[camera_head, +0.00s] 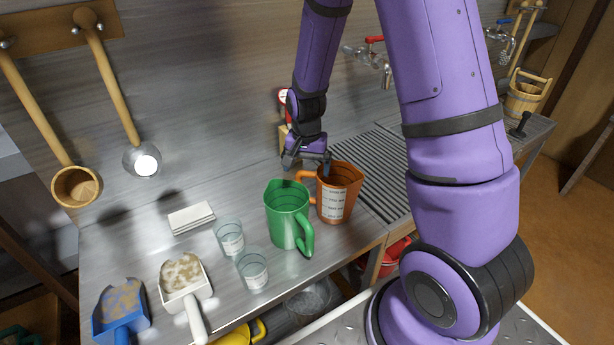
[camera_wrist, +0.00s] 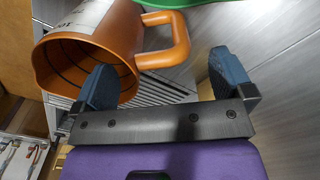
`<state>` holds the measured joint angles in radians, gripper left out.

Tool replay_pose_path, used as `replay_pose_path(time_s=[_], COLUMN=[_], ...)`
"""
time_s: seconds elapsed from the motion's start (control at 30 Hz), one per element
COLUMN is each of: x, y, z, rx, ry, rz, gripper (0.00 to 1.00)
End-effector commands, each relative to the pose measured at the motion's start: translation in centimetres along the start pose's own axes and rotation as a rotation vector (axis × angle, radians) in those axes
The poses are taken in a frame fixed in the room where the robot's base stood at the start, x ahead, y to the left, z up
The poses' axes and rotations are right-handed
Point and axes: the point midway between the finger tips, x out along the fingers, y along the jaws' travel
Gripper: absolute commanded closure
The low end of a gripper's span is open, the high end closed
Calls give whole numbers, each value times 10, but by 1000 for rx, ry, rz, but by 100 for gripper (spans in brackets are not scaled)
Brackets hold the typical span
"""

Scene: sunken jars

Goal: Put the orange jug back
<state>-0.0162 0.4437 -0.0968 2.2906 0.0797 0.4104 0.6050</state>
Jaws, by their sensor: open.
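The orange jug (camera_head: 338,198) stands upright on the metal counter, just right of the green jug, with its handle toward the left. My gripper (camera_head: 308,163) is open at the jug's far left side, by the rim and handle. In the wrist view the orange jug (camera_wrist: 122,30) shows its open mouth and a printed scale. There my gripper (camera_wrist: 162,82) has one finger overlapping the jug's mouth and the other beyond the handle, with the handle in the gap between them. I cannot tell whether a finger touches the jug.
The green jug (camera_head: 287,216) stands close beside the orange one. Two clear beakers (camera_head: 229,237) (camera_head: 253,270), a white block (camera_head: 191,218) and two scoops (camera_head: 186,280) (camera_head: 120,308) lie to the left. A grooved drainboard (camera_head: 372,165) lies behind. Ladles (camera_head: 110,85) hang on the wall.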

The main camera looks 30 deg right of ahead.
Motion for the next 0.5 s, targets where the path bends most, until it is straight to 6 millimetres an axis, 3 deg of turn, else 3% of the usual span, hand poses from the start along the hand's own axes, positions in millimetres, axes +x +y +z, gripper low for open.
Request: replay_pose_path(time_s=[0.2,0.5], x=[-41,-72], y=[0,0], z=[0,0], rx=[-1,0], ry=[3,1], rz=[-2,-1], gripper=[1,1])
